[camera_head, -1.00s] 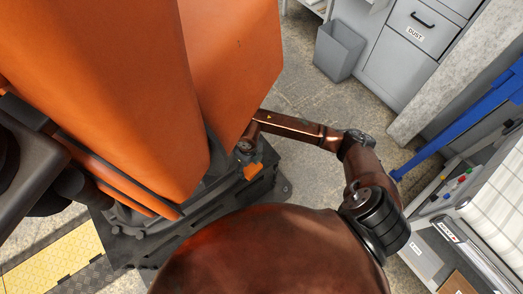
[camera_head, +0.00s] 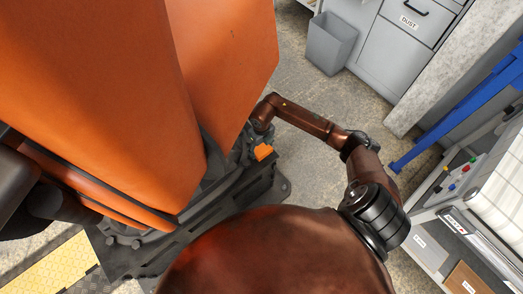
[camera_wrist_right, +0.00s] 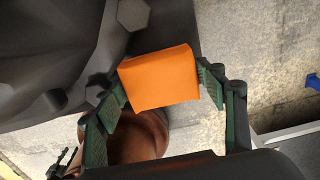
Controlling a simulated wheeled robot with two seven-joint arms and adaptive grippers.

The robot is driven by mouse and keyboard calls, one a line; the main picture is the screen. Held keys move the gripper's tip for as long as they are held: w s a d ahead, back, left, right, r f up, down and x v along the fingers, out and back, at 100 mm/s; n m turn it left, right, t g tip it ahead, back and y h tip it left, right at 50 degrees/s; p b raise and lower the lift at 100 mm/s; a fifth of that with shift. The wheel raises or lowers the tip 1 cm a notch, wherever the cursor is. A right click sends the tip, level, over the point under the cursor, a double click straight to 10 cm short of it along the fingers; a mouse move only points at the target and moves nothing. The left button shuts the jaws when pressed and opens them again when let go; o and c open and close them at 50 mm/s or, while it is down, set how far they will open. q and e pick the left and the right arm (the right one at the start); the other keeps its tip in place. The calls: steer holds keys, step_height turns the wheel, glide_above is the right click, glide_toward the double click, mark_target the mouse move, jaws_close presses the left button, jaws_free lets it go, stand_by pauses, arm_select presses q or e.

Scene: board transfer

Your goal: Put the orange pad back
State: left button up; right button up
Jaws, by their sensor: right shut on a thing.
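The orange pad (camera_wrist_right: 158,78) is a small block with a flat face. In the right wrist view my right gripper (camera_wrist_right: 166,84) has its dark green fingers closed on the pad's two sides. In the head view the pad (camera_head: 263,152) shows small and tilted at the end of my brown right arm, over the dark base of a large orange machine. The fingers hardly show there. I cannot tell whether the pad touches the machine. My left gripper is not in view.
The large orange machine (camera_head: 235,60) fills the upper left on its dark bolted base (camera_head: 225,205). A grey bin (camera_head: 331,43) and grey cabinets (camera_head: 390,60) stand behind. A blue frame (camera_head: 460,108) and a shelf unit are at the right. Open floor lies between.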

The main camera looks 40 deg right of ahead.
mark_target(262, 151)
steer(key=shift+w+d+f, duration=0.1)
steer(key=shift+d+f, duration=0.25)
steer(key=shift+f, duration=0.1)
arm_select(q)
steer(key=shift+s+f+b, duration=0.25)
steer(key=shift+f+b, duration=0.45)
arm_select(e)
steer(key=shift+w+d+f, duration=0.15)
steer(key=shift+f, duration=1.5)
steer(key=shift+f, duration=0.1)
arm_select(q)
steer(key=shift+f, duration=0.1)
arm_select(e)
steer(key=o, duration=1.1)
step_height(262, 151, up, 11)
steer(key=p, duration=0.3)
steer(key=shift+f, duration=0.1)
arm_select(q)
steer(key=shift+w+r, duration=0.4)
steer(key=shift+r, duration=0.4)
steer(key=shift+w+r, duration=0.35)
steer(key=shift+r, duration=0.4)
arm_select(e)
steer(key=shift+r, duration=0.7)
